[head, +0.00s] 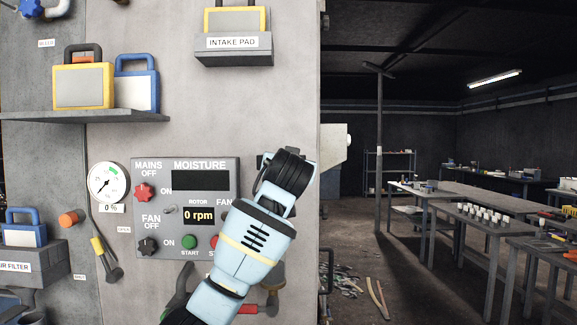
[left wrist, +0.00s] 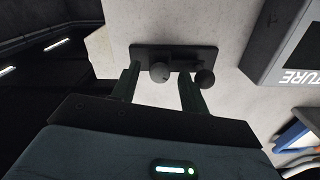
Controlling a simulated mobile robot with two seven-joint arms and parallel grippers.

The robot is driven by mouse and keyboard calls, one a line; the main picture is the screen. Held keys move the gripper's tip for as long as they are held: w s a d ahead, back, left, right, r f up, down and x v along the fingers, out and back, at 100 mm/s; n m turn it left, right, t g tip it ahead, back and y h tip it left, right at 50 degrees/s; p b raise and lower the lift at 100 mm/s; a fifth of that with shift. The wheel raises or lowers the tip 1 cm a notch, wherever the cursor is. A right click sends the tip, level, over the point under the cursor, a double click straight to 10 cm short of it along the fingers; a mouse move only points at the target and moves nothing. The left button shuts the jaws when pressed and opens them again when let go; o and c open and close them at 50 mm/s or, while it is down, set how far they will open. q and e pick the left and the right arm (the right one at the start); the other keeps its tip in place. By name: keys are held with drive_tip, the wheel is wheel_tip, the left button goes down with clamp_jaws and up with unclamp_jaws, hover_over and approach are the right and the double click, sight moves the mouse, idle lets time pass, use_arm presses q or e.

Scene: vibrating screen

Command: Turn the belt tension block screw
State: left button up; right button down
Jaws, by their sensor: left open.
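A dark plate (left wrist: 137,53) with two round knobs is fixed to the pale wall in the left wrist view. No label on it is readable, so I cannot confirm that it is the belt tension block. My left gripper (left wrist: 160,73) is open, its two fingers reaching up to the plate. One knob (left wrist: 160,72) appears between the fingers; the other knob (left wrist: 205,78) is beside the right finger. I cannot tell whether the fingers touch anything. In the head view my arm hides the gripper and most of this spot. My right gripper is not in view.
A control panel (head: 187,247) with knobs and displays is left of my arm. A gauge (head: 108,183), a shelf (head: 60,117) with cases and an intake pad holder (head: 232,48) are on the wall. A red-handled valve (head: 250,309) sits low by my arm. Tables (head: 452,190) stand far right.

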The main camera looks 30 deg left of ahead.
use_arm(q)
drive_tip(key=shift+c, duration=0.4)
clamp_jaws()
drive_tip(key=shift+m, duration=14.9)
